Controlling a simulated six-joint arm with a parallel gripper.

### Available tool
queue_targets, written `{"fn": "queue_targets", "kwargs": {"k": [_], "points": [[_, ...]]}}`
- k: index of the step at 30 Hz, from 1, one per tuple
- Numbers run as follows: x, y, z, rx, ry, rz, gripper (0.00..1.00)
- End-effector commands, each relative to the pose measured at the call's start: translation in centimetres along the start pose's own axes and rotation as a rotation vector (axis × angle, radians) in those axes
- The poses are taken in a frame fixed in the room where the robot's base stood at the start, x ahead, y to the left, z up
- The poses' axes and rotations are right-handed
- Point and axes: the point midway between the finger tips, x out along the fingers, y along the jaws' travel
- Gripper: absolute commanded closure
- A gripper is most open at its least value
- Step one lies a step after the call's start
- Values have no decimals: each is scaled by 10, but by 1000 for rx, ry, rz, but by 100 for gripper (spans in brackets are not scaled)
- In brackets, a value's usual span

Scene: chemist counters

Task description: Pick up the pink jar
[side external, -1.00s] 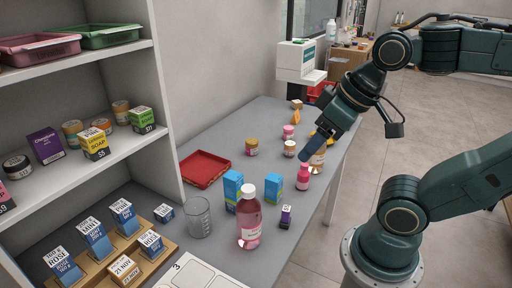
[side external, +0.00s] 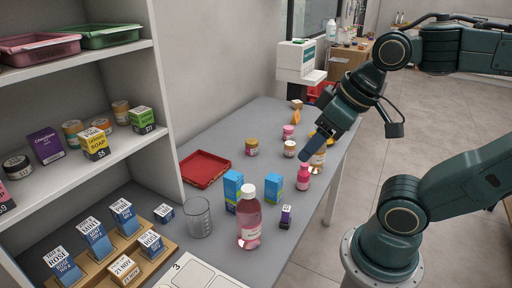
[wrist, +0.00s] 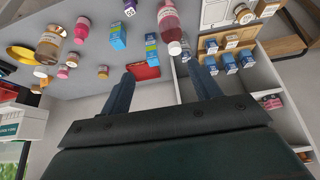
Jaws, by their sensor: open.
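The pink jar (side external: 288,131) is small and stands upright on the grey counter, toward its far end, in the side external view. It also shows near the left edge of the wrist view (wrist: 62,73). My gripper (side external: 312,151) is above the counter's right side, in front of the jar and apart from it. In the wrist view my two fingers (wrist: 158,76) are spread with nothing between them, and the jar lies well left of them.
A small jar (side external: 290,148), a pink bottle (side external: 303,177) and an amber bottle (side external: 318,158) stand near my gripper. A gold-lidded jar (side external: 251,147) is left of them. A red tray (side external: 205,169), blue boxes and a large pink bottle (side external: 249,220) stand nearer the camera.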

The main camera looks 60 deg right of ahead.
Motion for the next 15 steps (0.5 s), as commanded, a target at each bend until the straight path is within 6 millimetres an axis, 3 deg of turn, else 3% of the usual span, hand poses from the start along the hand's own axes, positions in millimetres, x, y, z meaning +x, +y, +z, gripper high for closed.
{"fn": "queue_targets", "kwargs": {"k": [15], "points": [[0,2,-5,-13,-5,5,34]]}}
